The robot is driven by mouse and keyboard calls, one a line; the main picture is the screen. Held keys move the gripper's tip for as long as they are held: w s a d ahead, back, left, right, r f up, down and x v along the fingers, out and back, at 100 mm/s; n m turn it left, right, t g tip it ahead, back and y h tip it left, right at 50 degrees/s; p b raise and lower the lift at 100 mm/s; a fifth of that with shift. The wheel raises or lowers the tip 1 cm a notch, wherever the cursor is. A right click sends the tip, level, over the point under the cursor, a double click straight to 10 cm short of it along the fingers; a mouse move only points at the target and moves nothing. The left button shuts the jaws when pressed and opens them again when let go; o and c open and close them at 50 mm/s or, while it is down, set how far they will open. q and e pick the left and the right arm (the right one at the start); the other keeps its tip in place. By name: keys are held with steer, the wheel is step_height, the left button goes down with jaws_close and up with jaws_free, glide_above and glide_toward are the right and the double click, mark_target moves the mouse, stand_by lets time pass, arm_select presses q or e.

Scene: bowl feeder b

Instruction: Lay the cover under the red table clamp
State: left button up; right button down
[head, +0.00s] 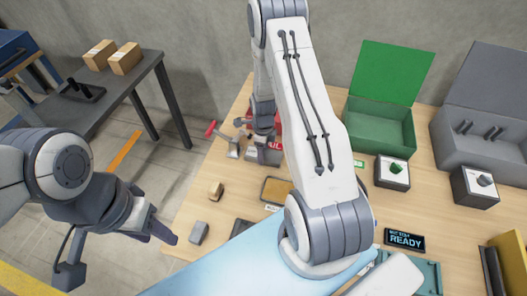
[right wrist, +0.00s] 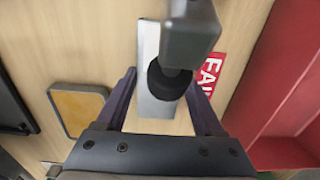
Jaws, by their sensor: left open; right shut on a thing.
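The red table clamp (head: 228,138) stands at the far left of the table, with a red handle and metal arm. In the right wrist view, its dark arm (right wrist: 190,38) and round black pad (right wrist: 170,82) overlap a pale grey plate, which looks like the cover (right wrist: 149,60). My right gripper (right wrist: 164,88) is shut on this plate, one finger along each side. Whether the pad touches the plate I cannot tell. In the head view my right arm hides much of this spot. My left gripper (head: 160,228) is open and empty, off the table's left edge.
A red bin (right wrist: 280,90) stands beside the clamp, near a red FAIL label (right wrist: 210,72). A brown-yellow tray (head: 276,190), a tan block (head: 216,190) and a grey block (head: 198,233) lie nearer. A green box (head: 380,125) and grey box (head: 480,150) stand right.

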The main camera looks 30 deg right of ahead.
steer(key=shift+f, duration=0.15)
jaws_free()
